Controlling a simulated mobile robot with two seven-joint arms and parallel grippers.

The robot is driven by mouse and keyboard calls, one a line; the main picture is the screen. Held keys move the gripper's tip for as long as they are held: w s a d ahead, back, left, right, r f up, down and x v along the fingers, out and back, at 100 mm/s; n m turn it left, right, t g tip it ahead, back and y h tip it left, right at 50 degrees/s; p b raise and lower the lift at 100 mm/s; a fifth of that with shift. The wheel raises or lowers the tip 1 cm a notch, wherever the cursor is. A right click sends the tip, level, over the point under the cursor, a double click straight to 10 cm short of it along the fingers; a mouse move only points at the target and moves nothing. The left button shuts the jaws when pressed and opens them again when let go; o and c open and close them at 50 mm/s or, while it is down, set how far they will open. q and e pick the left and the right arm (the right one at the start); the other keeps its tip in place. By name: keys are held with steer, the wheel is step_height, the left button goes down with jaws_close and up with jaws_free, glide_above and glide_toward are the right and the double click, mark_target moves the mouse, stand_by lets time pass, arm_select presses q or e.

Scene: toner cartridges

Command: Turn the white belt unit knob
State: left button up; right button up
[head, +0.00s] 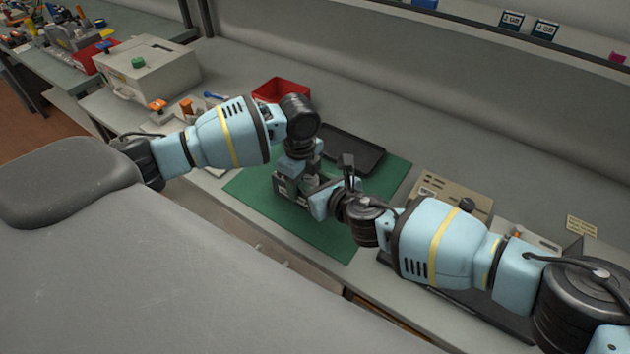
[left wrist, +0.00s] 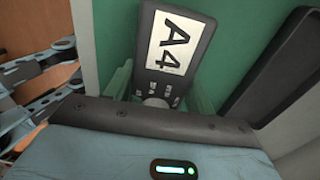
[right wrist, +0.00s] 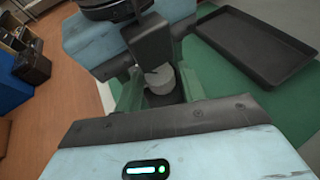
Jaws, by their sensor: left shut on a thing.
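A dark unit with a white A4 label (left wrist: 172,45) stands between the fingers of my left gripper (left wrist: 160,92), which is shut on it. In the head view the dark unit (head: 286,190) is over the green mat, mostly covered by my arms. My right gripper (right wrist: 160,92) reaches in from the right at the unit's side. A pale round knob (right wrist: 160,76) shows between its spread fingers, with a small gap visible beside it. I cannot tell whether the fingers touch the knob. In the head view my right gripper (head: 318,196) is partly hidden.
The green mat (head: 345,245) lies under both grippers. A black tray (head: 350,149) is just behind, and a red bin (head: 272,91) farther back. A beige panel (head: 450,192) stands to the right. A pale box (head: 146,70) is at the back left. The rear bench is mostly clear.

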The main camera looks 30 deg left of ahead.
steer(key=c, duration=0.7)
steer(key=shift+m+t, duration=0.3)
steer(key=shift+t, duration=0.1)
steer(key=m+t+h, duration=0.2)
steer(key=shift+s+a+m, duration=0.2)
steer(key=shift+s+m, duration=0.05)
steer(key=shift+m, duration=0.05)
steer(key=shift+m+t+h, duration=0.7)
steer(key=o, duration=0.7)
